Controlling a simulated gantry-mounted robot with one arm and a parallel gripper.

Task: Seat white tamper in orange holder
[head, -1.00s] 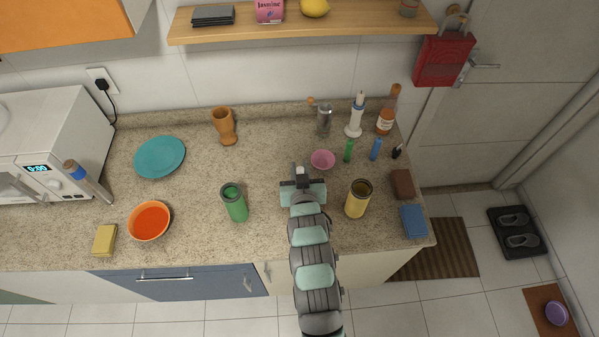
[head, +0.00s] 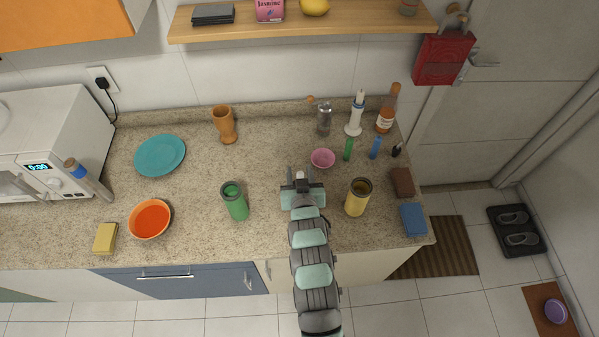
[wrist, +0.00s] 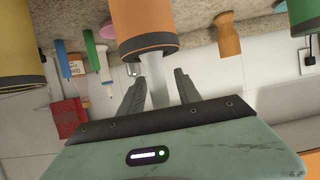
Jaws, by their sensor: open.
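The orange holder (wrist: 145,22) is an upright cylinder with a dark rim, seen upside down at the top of the wrist view. The white tamper (wrist: 153,70) shows as a pale shaft at the holder's rim and appears to stand in its mouth; how deep it sits is hidden. My gripper (wrist: 158,76) is open, with one finger on each side of the white shaft and apparent gaps beside it. In the head view my gripper (head: 301,180) hides the orange holder, and a small white end (head: 300,174) shows at its fingers.
A green holder (head: 236,205) stands to the left and a yellow holder (head: 358,199) to the right. A pink bowl (head: 322,158), small green and blue bottles and a white dispenser (head: 354,122) stand behind to the right.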

